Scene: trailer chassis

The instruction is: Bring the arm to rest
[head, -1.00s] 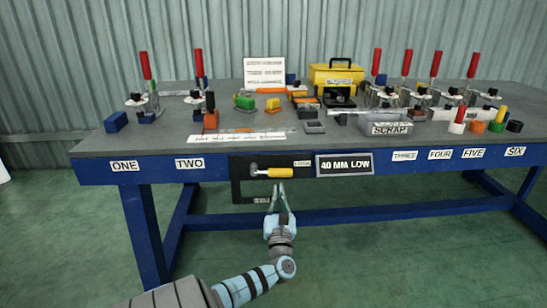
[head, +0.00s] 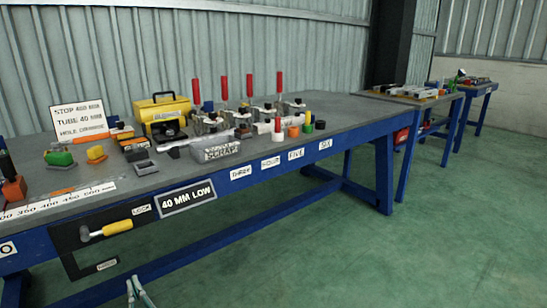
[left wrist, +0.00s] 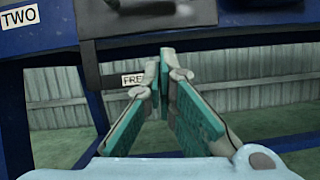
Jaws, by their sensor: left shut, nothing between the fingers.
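My left gripper (head: 134,284) shows at the bottom edge of the head view, in front of the workbench (head: 185,262) and below its tabletop. Only its fingers show there; the rest of the left arm is out of frame. In the left wrist view the gripper (left wrist: 162,62) has its teal-padded fingers converging at the tips, shut with nothing held. The bench's blue front edge and a dark panel are beyond the fingertips. My right gripper is in neither view.
A yellow-handled hammer (head: 106,229) is at the dark front panel. More tables (head: 422,101) stand at the back right. The green floor (head: 440,240) at right is clear.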

